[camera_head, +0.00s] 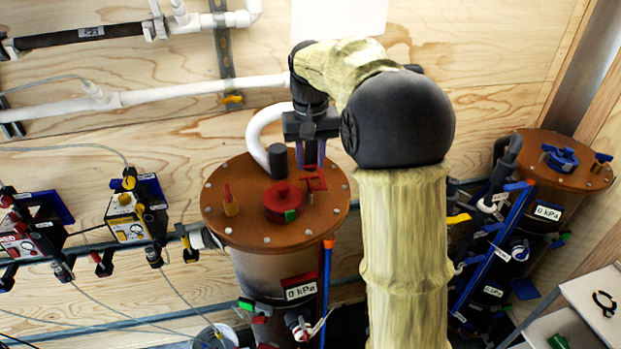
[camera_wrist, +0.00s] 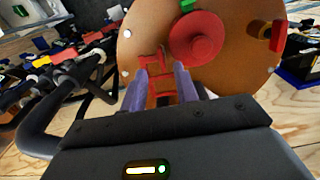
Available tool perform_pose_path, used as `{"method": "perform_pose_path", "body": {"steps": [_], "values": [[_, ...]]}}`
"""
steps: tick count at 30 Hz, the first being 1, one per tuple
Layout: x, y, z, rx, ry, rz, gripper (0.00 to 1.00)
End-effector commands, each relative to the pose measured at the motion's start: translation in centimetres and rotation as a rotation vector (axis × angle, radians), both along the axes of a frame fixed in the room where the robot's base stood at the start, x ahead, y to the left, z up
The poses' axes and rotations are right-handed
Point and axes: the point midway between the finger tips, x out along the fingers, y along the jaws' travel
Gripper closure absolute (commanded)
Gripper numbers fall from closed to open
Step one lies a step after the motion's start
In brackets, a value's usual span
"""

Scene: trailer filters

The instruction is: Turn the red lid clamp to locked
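The round brown lid (camera_head: 240,225) tops the nearer filter tank and also shows in the wrist view (camera_wrist: 240,75). A small red clamp (camera_head: 314,182) sits near the lid's back right edge, beside a round red knob (camera_head: 284,198) with a green piece. My gripper (camera_head: 312,160) points down at the red clamp from above. In the wrist view, its two purple fingers (camera_wrist: 160,72) stand apart, one on each side of the red clamp (camera_wrist: 161,86). I cannot tell whether the fingers touch it. The clamp is partly hidden by the fingers.
A red handle on an orange post (camera_head: 229,200) stands at the lid's left. A white hose (camera_head: 262,130) curves up behind the lid. A second tank (camera_head: 570,175) stands at the right, with blue parts on top. Pipes and valve boxes (camera_head: 135,222) line the left wall.

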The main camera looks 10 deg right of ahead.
Motion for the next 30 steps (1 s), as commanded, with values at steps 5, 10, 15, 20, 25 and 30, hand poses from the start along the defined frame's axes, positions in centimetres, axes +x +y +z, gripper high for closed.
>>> {"method": "perform_pose_path", "body": {"steps": [5, 10, 15, 20, 25, 30], "values": [[-0.1, 0.0, -3.1, 0.0, 0.004, 0.0, 0.7], [-0.1, 0.0, -5.5, 0.0, 0.003, 0.0, 0.7], [0.0, 0.0, -6.4, 0.0, 0.0, 0.0, 0.7], [0.0, 0.0, -6.4, 0.0, -0.001, 0.0, 0.7], [0.0, 0.0, -6.4, 0.0, -0.001, 0.0, 0.9], [0.0, 0.0, -6.4, 0.0, -0.001, 0.0, 1.0]]}}
